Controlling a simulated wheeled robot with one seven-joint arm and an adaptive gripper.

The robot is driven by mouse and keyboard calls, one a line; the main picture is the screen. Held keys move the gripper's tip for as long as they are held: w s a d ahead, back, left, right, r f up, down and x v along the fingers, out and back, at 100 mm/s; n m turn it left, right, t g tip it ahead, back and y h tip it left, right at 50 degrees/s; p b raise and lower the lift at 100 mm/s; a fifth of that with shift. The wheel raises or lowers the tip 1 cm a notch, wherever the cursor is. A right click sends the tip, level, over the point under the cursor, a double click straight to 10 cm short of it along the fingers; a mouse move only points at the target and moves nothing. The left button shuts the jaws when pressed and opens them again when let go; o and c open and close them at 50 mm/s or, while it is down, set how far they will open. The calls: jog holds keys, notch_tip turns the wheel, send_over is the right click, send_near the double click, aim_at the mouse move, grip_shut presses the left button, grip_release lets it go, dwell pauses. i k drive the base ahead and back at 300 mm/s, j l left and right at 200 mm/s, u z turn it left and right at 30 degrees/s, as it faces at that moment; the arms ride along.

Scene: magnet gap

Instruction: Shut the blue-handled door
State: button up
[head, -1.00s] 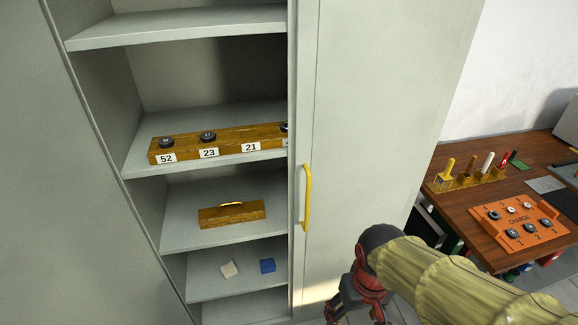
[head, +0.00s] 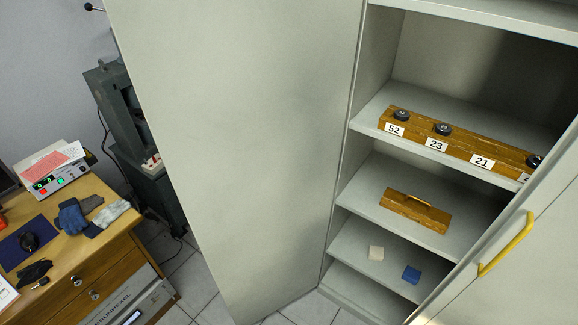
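A tall grey-green cabinet stands open on its left side. Its left door (head: 240,140) is swung wide open, and its broad plain face fills the middle of the head view. No blue handle shows on this face. The right door (head: 535,265) has a yellow handle (head: 506,244) and covers the cabinet's right part. My gripper is not in view.
At left are a desk (head: 110,215) with gloves and a grey machine (head: 125,120). Tiled floor shows between.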

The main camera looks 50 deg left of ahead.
aim_at(244, 104)
jog(key=k+j, duration=0.1)
jog(key=j, duration=0.3)
jog(key=k+j, duration=0.15)
jog(key=j, duration=0.3)
jog(key=k+j, duration=0.1)
jog(key=j, duration=0.3)
jog(key=k+j, duration=0.1)
jog(key=j, duration=0.3)
jog(key=k+j, duration=0.15)
jog(key=j, duration=0.3)
